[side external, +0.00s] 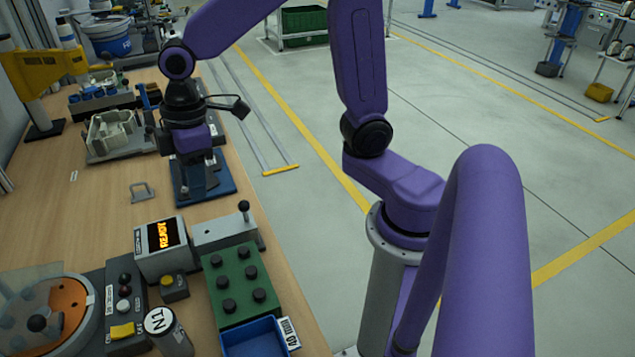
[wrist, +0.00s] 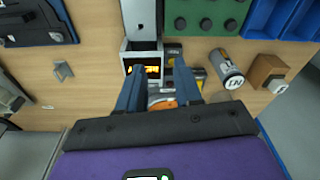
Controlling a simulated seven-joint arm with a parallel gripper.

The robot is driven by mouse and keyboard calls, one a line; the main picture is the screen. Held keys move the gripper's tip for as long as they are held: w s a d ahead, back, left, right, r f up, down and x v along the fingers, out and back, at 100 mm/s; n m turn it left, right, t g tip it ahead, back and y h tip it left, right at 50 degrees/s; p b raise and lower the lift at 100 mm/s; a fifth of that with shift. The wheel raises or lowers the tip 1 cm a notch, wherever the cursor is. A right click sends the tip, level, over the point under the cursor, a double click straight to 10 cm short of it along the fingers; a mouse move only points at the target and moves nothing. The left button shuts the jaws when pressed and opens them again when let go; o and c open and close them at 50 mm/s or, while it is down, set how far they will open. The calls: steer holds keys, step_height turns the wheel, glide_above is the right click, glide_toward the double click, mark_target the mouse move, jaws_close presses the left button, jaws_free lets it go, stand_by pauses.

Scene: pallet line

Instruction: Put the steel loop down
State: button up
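The steel loop (side external: 142,191) is a small grey open bracket on the wooden bench, left of the blue fixture plate (side external: 222,189) in the side view. In the wrist view the loop (wrist: 63,71) sits on bare wood to the left of my fingers. My gripper (side external: 201,185) hangs above the bench to the right of the loop, apart from it. In the wrist view my gripper (wrist: 158,72) has its two dark blue fingers spread, with nothing held between them. In the side view the fingers are hard to separate from the blue fixture behind them.
A blue bin (side external: 256,340) and a cylinder (side external: 168,333) are nearer. Bare bench (side external: 60,215) lies left of the loop.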

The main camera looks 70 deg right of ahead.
steer(key=s+d+f, duration=0.1)
steer(key=s+d, duration=0.2)
steer(key=s, duration=0.6)
steer(key=s+d+n, duration=0.1)
steer(key=s+d, duration=0.3)
steer(key=s, duration=0.6)
steer(key=shift+s+d+f+h, duration=0.3)
steer(key=shift+f+h, duration=0.05)
steer(key=shift+h, duration=0.05)
